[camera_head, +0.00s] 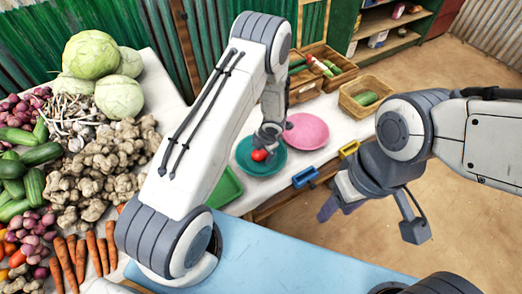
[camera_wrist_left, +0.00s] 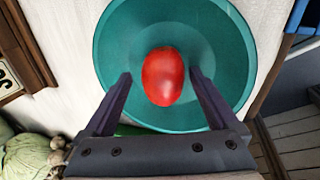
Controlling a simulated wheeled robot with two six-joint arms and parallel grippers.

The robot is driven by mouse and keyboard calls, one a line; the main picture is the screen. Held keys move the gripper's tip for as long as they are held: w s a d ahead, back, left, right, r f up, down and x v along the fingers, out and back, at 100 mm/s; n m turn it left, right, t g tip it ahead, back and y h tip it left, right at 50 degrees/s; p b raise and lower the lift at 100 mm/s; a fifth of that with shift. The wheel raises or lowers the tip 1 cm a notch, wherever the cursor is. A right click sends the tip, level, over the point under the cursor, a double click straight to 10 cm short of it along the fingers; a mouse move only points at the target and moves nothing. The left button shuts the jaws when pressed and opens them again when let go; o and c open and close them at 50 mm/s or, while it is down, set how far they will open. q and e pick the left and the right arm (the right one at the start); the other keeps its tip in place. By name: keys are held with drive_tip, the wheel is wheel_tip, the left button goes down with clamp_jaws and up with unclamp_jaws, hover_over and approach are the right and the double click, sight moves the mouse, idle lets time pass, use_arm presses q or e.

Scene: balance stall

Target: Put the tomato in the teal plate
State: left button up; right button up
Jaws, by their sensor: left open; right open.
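The red tomato (camera_head: 259,155) shows at the teal plate (camera_head: 277,166) in the head view. In the left wrist view the tomato (camera_wrist_left: 163,76) appears over the inside of the teal plate (camera_wrist_left: 117,60), near its middle. I cannot tell whether it touches the plate's bottom. My left gripper (camera_wrist_left: 160,82) is open, with one finger on each side of the tomato and gaps between; in the head view it is at the plate (camera_head: 266,142). My right gripper (camera_head: 328,209) is open and empty, away to the right above the floor.
A pink plate (camera_head: 307,133) sits beside the teal one. A green tray (camera_head: 226,188), a blue block (camera_head: 305,177) and a yellow block (camera_head: 349,149) are close by. Vegetables, including ginger (camera_head: 105,160) and cabbages (camera_head: 91,55), crowd the left. A basket (camera_head: 352,104) stands behind.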

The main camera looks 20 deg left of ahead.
use_arm(q)
drive_tip(key=s+d+r+n+p, duration=0.1)
drive_tip(key=s+d+r+n, duration=0.15)
drive_tip(key=r, duration=0.45)
drive_tip(key=s+d+r+n+p, duration=0.1)
drive_tip(key=d+r+n, duration=0.1)
drive_tip(key=r+n, duration=0.35)
drive_tip(key=s+d+r+n+p, duration=0.1)
drive_tip(key=d+r, duration=0.1)
drive_tip(key=r, duration=0.7)
drive_tip(key=s+d+r+n+h, duration=0.1)
drive_tip(key=s+r+n, duration=0.3)
drive_tip(key=s+n, duration=0.4)
drive_tip(key=s+d+r+n+g+h, duration=0.1)
drive_tip(key=s+d+r+n, duration=0.3)
drive_tip(key=s+n, duration=0.4)
drive_tip(key=s+d+r+n+h, duration=0.1)
drive_tip(key=s+d+r+n, duration=0.2)
drive_tip(key=s+r+n, duration=0.3)
drive_tip(key=s+n, duration=0.2)
drive_tip(key=n, duration=0.2)
drive_tip(key=shift+s+d+r+n+g+h, duration=0.2)
drive_tip(key=shift+s+d+n+g+h, duration=0.1)
drive_tip(key=shift+g, duration=0.1)
